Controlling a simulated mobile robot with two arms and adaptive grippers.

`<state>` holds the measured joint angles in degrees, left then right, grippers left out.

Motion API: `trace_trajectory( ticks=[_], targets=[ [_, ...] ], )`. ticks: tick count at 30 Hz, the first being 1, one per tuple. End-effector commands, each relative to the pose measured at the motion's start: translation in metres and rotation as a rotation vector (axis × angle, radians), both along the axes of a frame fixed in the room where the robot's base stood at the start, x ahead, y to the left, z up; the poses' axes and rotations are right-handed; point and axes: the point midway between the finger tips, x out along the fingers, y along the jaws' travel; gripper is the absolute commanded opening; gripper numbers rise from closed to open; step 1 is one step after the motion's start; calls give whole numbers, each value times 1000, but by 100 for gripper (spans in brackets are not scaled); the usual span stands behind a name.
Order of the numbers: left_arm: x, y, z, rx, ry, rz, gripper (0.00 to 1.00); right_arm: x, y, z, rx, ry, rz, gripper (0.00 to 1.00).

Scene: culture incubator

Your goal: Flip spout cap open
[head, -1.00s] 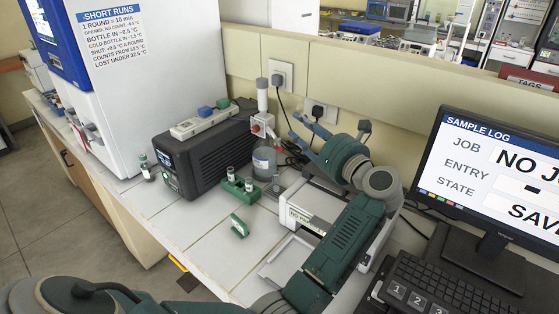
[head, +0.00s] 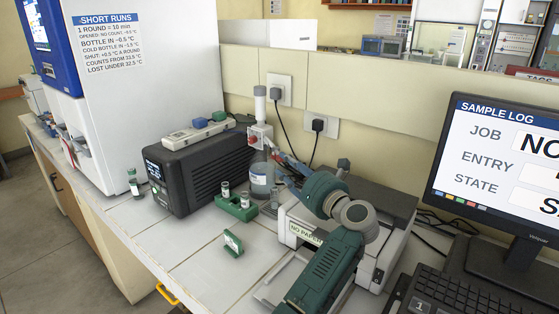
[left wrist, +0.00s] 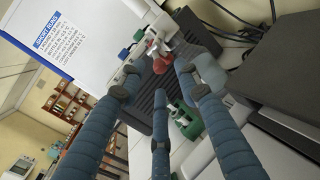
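A dispenser bottle (head: 262,178) with a white label stands at the back of the bench by the wall. It has a white upright pump head (head: 260,105) and a red-and-white valve and spout part (head: 255,138). My left gripper (head: 283,160) is just right of the bottle, partly hidden by its own wrist. In the left wrist view my left gripper (left wrist: 157,74) has its blue fingers spread with nothing held. The red spout part (left wrist: 162,64) shows between and beyond the fingertips; contact cannot be told. My right gripper is not in view.
A black boxy device (head: 200,170) stands left of the bottle. A green rack (head: 236,208) with small vials is in front of it, and a small green holder (head: 233,244) lies nearer. A printer (head: 375,215) and monitor (head: 505,165) are on the right.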

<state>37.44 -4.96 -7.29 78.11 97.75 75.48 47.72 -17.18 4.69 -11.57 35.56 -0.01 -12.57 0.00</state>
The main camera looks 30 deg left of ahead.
Motion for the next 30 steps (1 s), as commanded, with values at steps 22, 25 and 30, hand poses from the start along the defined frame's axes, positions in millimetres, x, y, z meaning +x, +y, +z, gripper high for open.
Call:
trace_trajectory(
  ticks=[22, 25, 30],
  targets=[
    [22, 46, -1, -1, 1, -1, 24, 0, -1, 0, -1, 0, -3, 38],
    [22, 46, -1, -1, 1, -2, 4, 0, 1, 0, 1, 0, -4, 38],
    [23, 46, -2, -2, 3, -2, 0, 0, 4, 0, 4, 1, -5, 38]
  ],
)
